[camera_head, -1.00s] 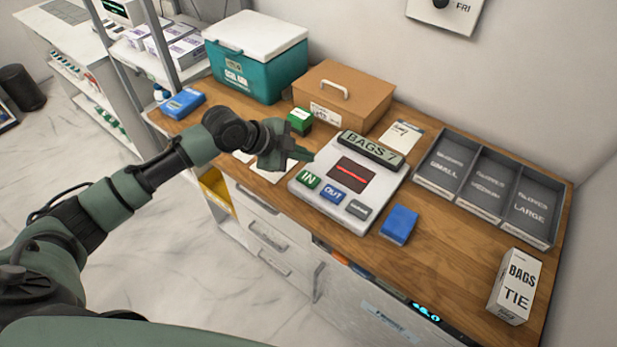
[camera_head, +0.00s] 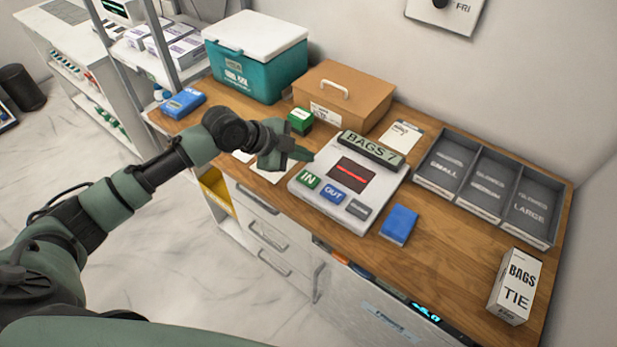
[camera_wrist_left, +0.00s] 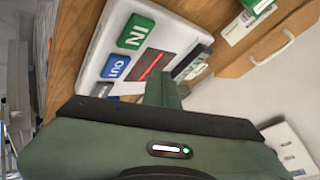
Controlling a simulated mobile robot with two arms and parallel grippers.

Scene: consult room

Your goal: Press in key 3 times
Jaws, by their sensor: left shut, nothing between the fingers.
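The white counter device (camera_head: 373,215) lies on the wooden counter, with a "BAGS 7" plate (camera_head: 373,150) along its back and a dark window with a red line. Its green IN key (camera_head: 309,180) is at the left, next to the blue OUT key (camera_head: 333,192) and a grey key (camera_head: 358,209). My left gripper (camera_head: 303,154) is shut and empty, above the device's left back edge and apart from the IN key. The left wrist view shows the IN key (camera_wrist_left: 136,31) and OUT key (camera_wrist_left: 116,66) beyond the shut fingers (camera_wrist_left: 160,88). My right gripper is not in view.
A green box (camera_head: 300,121), a brown handled box (camera_head: 343,95) and a teal cooler (camera_head: 256,70) stand behind. Grey trays (camera_head: 446,160) are at the right, a blue block (camera_head: 399,225) right of the device, and a white TIE box (camera_head: 515,287) near the right end.

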